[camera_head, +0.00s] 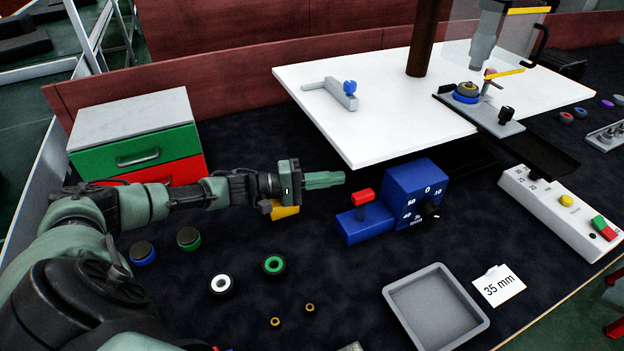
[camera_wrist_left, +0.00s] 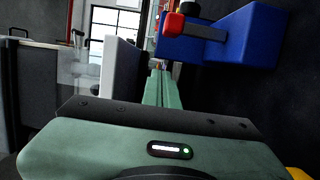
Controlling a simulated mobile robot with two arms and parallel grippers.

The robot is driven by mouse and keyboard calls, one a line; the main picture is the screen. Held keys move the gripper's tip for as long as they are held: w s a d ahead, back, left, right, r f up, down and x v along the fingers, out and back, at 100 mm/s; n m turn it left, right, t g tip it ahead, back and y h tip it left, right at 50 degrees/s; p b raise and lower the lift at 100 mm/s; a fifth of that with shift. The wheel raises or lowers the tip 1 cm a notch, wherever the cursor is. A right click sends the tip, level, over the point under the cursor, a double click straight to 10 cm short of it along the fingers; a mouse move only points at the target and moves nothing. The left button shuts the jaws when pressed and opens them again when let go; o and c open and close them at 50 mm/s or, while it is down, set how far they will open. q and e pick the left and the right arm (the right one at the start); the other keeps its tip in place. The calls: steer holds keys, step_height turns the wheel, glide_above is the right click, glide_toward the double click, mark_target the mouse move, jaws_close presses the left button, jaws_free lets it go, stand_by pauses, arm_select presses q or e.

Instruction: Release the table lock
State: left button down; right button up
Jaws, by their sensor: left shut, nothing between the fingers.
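A blue block (camera_head: 413,196) with a numbered dial and black knob (camera_head: 430,212) stands on the dark surface, in front of the white table plate (camera_head: 380,125). A red handle (camera_head: 363,196) stands up on a dark stem from its lower left part. My left gripper (camera_head: 341,178) is shut and empty, just left of and behind the red handle, apart from it in the head view. The left wrist view shows the closed fingers (camera_wrist_left: 162,75) pointing toward the red handle (camera_wrist_left: 174,24) and blue block (camera_wrist_left: 235,40). My right gripper is not in view.
A grey bracket with a blue knob (camera_head: 350,88) lies on the white plate. A drawer cabinet (camera_head: 140,130) stands behind my left arm. A grey tray (camera_head: 395,300), a "35 mm" card (camera_head: 498,286) and several rings lie in front. A control box (camera_head: 560,215) stands right.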

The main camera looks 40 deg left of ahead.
mark_target(361, 206)
arm_select(q)
steer(key=d, duration=0.2)
steer(key=s+d+p, duration=0.1)
steer(key=d, duration=0.1)
steer(key=shift+s+d, duration=0.1)
steer(key=shift+d, duration=0.05)
steer(key=shift+p, duration=0.3)
steer(key=shift+s+d+r+m+p, duration=0.3)
steer(key=shift+d+m+p, duration=0.25)
steer(key=shift+p, duration=0.45)
steer(key=d+m+p, duration=0.1)
steer(key=p, duration=0.1)
steer(key=s+d+m+y+p, duration=0.1)
steer(key=m+p, duration=0.1)
steer(key=s+d+m+p, duration=0.1)
steer(key=m+p, duration=0.1)
steer(key=shift+s+d+r+g+y+p, duration=0.1)
steer(key=shift+d+g+y+p, duration=0.2)
steer(key=shift+y+p, duration=0.1)
steer(key=shift+s+d+f+m+y+p, duration=0.3)
steer(key=shift+d+m+p, duration=0.25)
steer(key=shift+m, duration=0.2)
steer(key=shift+s+d+f+m+p, duration=0.55)
steer(key=shift+d+f+m+p, duration=0.15)
steer(key=shift+d+f+m, duration=0.25)
